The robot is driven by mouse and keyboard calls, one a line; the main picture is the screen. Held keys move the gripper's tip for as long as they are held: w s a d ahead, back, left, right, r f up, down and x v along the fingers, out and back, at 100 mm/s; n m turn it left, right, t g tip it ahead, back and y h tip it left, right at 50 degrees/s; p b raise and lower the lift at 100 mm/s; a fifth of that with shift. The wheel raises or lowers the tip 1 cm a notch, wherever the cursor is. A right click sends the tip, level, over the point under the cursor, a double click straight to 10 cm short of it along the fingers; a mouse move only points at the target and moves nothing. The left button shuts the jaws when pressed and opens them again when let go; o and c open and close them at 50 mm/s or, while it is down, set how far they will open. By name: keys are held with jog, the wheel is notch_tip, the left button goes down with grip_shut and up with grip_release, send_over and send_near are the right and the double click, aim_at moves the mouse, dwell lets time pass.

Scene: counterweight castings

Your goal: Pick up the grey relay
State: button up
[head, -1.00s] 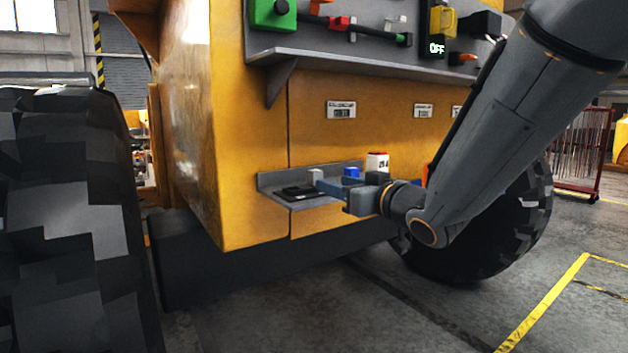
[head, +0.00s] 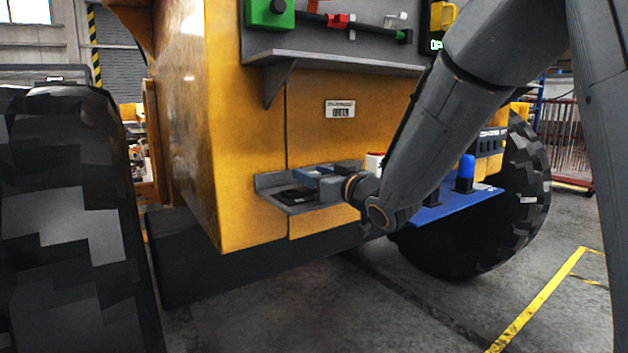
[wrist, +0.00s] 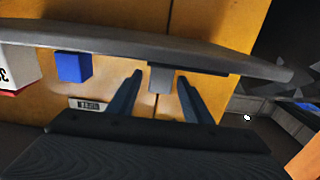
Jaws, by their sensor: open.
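The grey relay (wrist: 160,78) is a small grey block on the shelf (wrist: 230,58). In the wrist view it appears between the two spread fingers of my gripper (wrist: 158,84), with a visible gap to each finger. In the head view my gripper (head: 316,180) is over the shelf (head: 310,208) and hides the relay or leaves it hard to make out. My gripper is open and holds nothing.
A blue block (wrist: 73,67) and a white item with red (wrist: 18,70) stand beside the relay. A flat black item (head: 297,194) lies on the shelf's left part. The yellow machine panel (head: 228,120) is close behind. A blue tray (head: 480,200) is at right.

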jog(key=shift+c, duration=0.4)
jog(key=c, duration=1.1)
jog(key=shift+o, duration=0.2)
